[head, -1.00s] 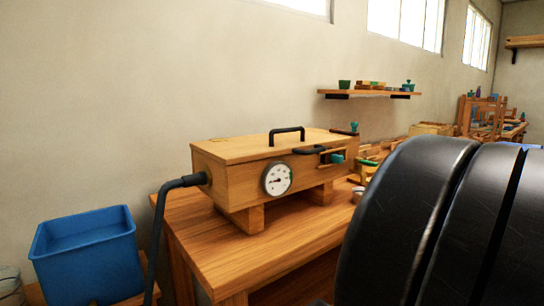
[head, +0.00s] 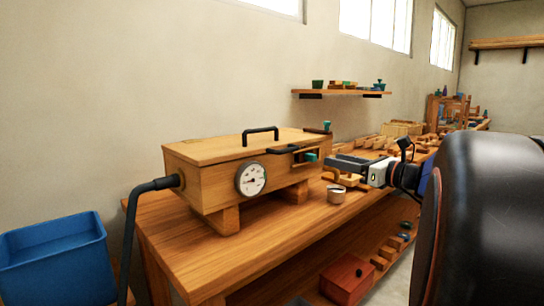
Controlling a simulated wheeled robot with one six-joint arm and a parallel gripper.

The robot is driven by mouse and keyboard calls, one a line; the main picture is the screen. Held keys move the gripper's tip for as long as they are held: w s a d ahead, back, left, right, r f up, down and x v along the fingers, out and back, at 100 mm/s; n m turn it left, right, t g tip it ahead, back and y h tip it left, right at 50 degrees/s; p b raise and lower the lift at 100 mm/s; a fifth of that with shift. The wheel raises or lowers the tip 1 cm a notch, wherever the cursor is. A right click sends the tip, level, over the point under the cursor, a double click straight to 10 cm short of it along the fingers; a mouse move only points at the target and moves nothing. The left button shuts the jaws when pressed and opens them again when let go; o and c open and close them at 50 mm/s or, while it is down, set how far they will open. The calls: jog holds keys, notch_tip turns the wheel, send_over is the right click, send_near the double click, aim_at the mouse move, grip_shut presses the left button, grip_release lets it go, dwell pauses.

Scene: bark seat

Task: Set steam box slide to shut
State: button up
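The wooden steam box (head: 205,187) stands on blocks on the workbench, left of centre, with its lid down. A teal knob (head: 311,157) sits at the right part of a slot in its front face; this looks like the slide. A second teal knob (head: 327,126) stands on a dark lever at the box's right end. My gripper (head: 334,162) is just right of the front knob, with its dark fingers pointing left towards it. I cannot tell whether they touch the knob, or how wide the gap between them is.
A round gauge (head: 251,179) and black handles (head: 261,133) are on the box. A hose (head: 130,240) enters its left end. A small cup (head: 336,194) stands below my gripper. Wooden pieces lie along the bench behind. A blue bin (head: 55,255) is at left.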

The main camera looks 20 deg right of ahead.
aim_at(315, 155)
jog(key=shift+x, duration=4.1)
grip_shut()
